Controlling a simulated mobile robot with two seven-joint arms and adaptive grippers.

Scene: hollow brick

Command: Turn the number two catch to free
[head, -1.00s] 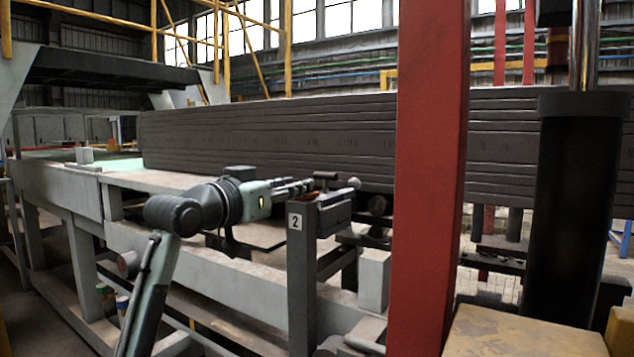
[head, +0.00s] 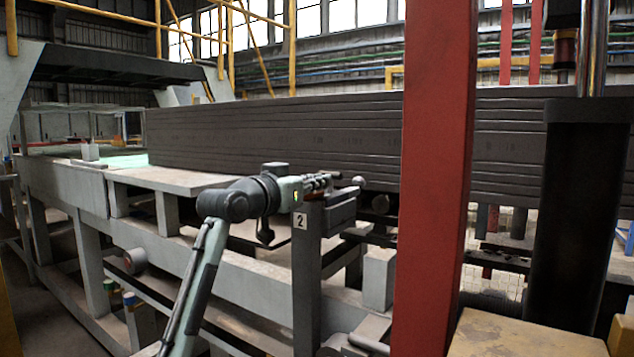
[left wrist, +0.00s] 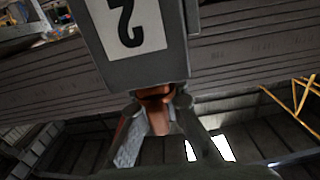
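The number two catch sits on top of a grey post with a white "2" label (head: 300,220). A small round knob (head: 358,181) sticks out at its right end. My left gripper (head: 322,183) is at the top of this post, its fingers overlapping the catch from the left. In the left wrist view the label (left wrist: 128,22) appears upside down. The left gripper's fingers (left wrist: 158,105) are apart just below the post's edge, with a copper-brown part (left wrist: 158,118) between them. Whether they press on it cannot be told. The catch's lever is largely hidden by the fingers. My right gripper is not in view.
A long dark ribbed beam (head: 300,140) runs behind the catch. A red upright (head: 435,180) stands close to its right, and a black cylinder (head: 575,220) further right. A pale grey frame (head: 150,225) extends to the left.

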